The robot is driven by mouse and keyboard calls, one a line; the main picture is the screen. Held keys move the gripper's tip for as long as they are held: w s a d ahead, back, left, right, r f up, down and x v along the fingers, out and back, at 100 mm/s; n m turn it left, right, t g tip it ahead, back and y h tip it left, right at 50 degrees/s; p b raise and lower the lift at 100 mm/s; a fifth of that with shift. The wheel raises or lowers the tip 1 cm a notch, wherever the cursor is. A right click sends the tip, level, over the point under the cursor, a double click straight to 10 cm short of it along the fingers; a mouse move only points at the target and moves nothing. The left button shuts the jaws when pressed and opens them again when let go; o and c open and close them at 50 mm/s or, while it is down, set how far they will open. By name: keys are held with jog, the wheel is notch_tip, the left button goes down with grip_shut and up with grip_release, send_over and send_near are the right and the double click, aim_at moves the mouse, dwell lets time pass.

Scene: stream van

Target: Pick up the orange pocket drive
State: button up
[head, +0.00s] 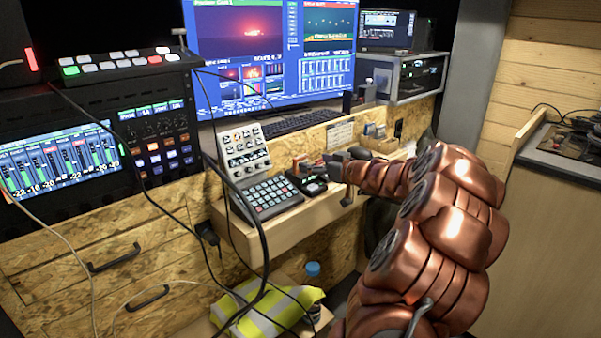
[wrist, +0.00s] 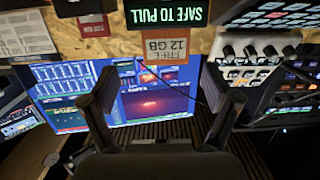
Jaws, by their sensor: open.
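In the wrist view, an orange flat piece (wrist: 165,50) marked "FREE 12 GB" lies just beyond and between my fingertips; it looks like the orange pocket drive. It sits at the edge of a dark box (wrist: 165,13) whose display reads "SAFE TO PULL". My gripper (wrist: 170,90) is open, its two fingers wide apart, with nothing held between them. In the head view, my gripper (head: 330,163) is over the wooden desk shelf, close to the small black box (head: 313,186).
A keypad (head: 267,197) and a small mixer (head: 244,151) stand left of my gripper on the shelf (head: 285,230). A keyboard (head: 295,120) and a large monitor (head: 275,50) are behind. A cable (head: 258,235) hangs over the shelf's front.

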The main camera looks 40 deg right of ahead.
aim_at(303, 160)
jog(key=shift+w+a+f+b, duration=0.1)
jog(key=shift+w+a+b, duration=0.1)
jog(key=shift+w, duration=0.6)
jog(key=shift+w+a+f+b, duration=0.1)
jog(key=shift+w+a+b, duration=0.05)
jog(key=shift+w, duration=0.65)
jog(key=shift+w+f, duration=0.15)
jog(key=shift+w, duration=1.05)
jog(key=c, duration=1.3)
